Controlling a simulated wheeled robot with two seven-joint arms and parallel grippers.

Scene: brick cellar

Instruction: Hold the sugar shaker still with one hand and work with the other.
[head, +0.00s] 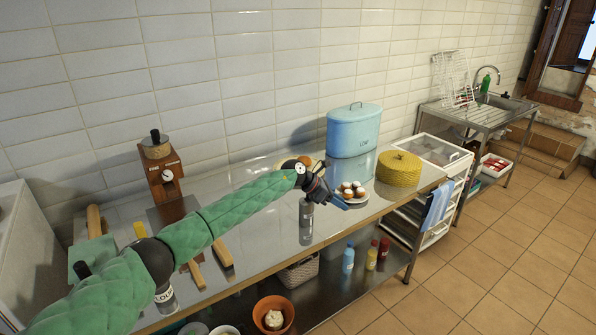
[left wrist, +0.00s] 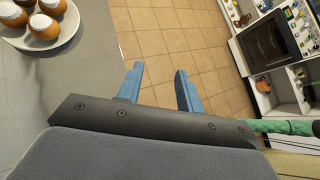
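A grey cylinder with faint lettering (head: 306,225), which looks like the sugar shaker, stands upright near the counter's front edge in the head view. My left gripper (head: 343,203) is just above and to the right of it, its blue fingers pointing away to the right. The gripper's wrist is close to the cylinder's top; I cannot tell if they touch. In the left wrist view the two blue fingers (left wrist: 160,88) are apart, with only floor tiles between them. The shaker does not show there. My right gripper is in neither view.
A plate of topped brown pastries (head: 354,200) lies just beyond the fingers; it also shows in the left wrist view (left wrist: 62,40). A blue bin (head: 352,130) and a yellow round stack (head: 399,170) stand behind. A flour jar (head: 166,300) stands at the front left.

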